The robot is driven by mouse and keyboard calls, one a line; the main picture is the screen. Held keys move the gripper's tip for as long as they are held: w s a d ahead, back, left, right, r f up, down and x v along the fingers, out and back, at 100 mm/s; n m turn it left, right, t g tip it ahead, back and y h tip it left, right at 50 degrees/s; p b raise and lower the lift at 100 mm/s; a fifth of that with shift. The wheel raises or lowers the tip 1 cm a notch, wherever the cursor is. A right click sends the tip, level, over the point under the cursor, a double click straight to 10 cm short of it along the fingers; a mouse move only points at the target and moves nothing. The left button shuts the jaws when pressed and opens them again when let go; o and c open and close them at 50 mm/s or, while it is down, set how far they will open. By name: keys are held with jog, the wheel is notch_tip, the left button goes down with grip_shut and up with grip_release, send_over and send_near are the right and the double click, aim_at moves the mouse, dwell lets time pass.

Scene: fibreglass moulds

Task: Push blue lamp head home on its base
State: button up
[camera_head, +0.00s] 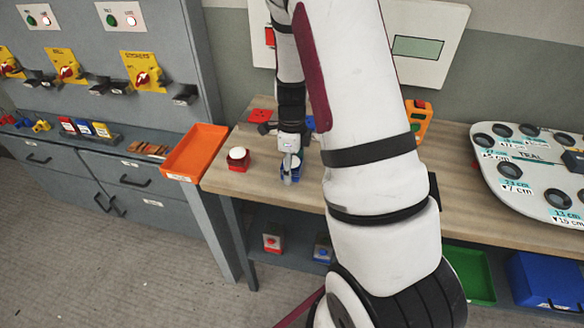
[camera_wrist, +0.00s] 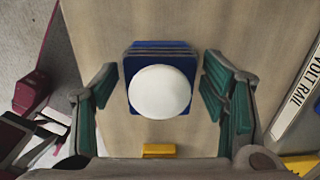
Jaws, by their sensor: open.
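The blue lamp (camera_wrist: 160,92) is below my gripper in the wrist view: a white dome on a square blue body, with stacked blue and dark edges along its far side. I cannot tell whether its head sits fully on its base. My gripper (camera_wrist: 163,98) is open, with one green-padded finger left and one right of the lamp, visible gaps between. In the head view my gripper (camera_head: 289,172) points down over the bench, and the blue lamp (camera_head: 295,169) shows partly behind it.
A red lamp with a white dome (camera_head: 238,158) stands left on the wooden bench (camera_head: 262,190), near an orange tray (camera_head: 196,150). A yellow piece (camera_wrist: 158,150) lies close to the blue lamp. A white board (camera_head: 540,165) with round holes is at right. An orange item (camera_head: 418,118) stands behind my arm.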

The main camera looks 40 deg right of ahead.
jog(key=c, duration=1.1)
jog(key=shift+c, duration=0.3)
jog(key=shift+r, duration=0.2)
jog(key=shift+w+r, duration=0.1)
jog(key=shift+r, duration=0.5)
notch_tip(320, 180, up, 2)
jog(key=shift+r+b, duration=0.1)
jog(key=shift+b, duration=0.2)
jog(key=s+a+p, duration=0.1)
jog(key=s+a, duration=0.1)
jog(key=s, duration=0.5)
jog(key=s+a+r, duration=0.1)
jog(key=s+a, duration=0.2)
jog(key=s, duration=0.5)
jog(key=shift+s+r+p, duration=0.15)
jog(key=shift+s+p, duration=0.05)
jog(key=shift+p, duration=0.2)
